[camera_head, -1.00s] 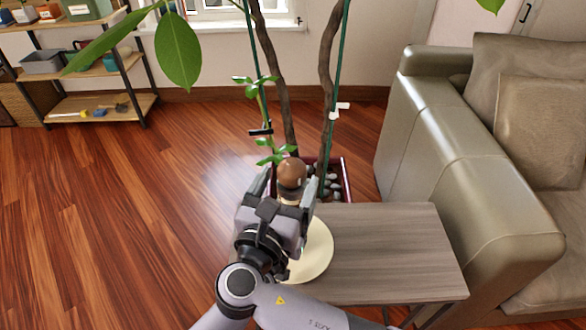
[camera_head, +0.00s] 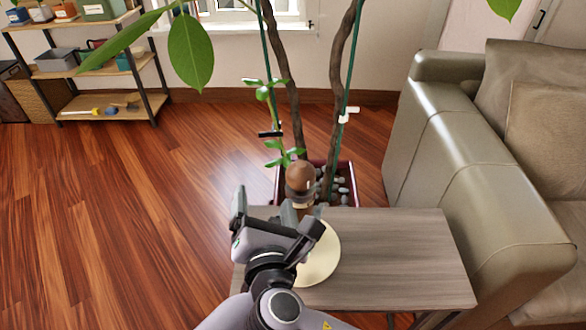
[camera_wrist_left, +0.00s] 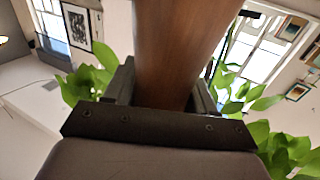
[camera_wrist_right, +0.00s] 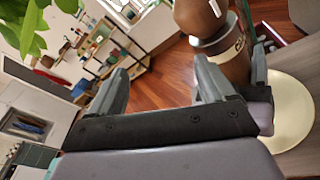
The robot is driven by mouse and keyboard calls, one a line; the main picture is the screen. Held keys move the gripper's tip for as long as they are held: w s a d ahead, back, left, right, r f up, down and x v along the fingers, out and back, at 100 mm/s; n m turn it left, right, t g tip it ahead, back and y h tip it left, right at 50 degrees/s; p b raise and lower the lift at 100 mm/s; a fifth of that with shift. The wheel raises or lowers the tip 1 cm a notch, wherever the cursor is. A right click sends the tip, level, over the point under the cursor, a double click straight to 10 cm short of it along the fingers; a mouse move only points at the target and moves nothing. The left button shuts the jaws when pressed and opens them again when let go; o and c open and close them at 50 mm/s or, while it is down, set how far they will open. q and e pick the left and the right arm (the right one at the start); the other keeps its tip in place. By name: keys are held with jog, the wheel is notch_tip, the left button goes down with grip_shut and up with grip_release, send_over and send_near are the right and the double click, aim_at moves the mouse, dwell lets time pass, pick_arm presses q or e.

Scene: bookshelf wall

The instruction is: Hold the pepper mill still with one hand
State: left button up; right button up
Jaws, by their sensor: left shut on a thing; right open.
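My left gripper is mostly hidden in the head view. My right gripper (camera_head: 277,208) is open and empty at the mill's near left; it also shows in the right wrist view (camera_wrist_right: 160,65), with its right finger close to the mill.
A cream round plate (camera_head: 325,260) lies on the grey wooden table (camera_head: 400,250) close to the mill. A plant with stakes stands in a dark red planter (camera_head: 350,185) behind. A sofa (camera_head: 450,160) is at the right. The floor at the left is clear.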

jog(key=m+g+y, duration=0.1)
jog(key=m+y, duration=0.1)
jog(key=y, duration=0.1)
jog(key=m+g+y, duration=0.4)
jog(key=m+y, duration=0.4)
jog(key=m, duration=1.2)
send_near(293, 168)
jog(key=x, duration=0.3)
jog(key=f+x, duration=0.1)
jog(key=x, duration=0.3)
jog(key=w+x, duration=0.1)
jog(key=x, duration=0.3)
jog(key=shift+d+f, duration=0.35)
jog(key=shift+d, duration=0.05)
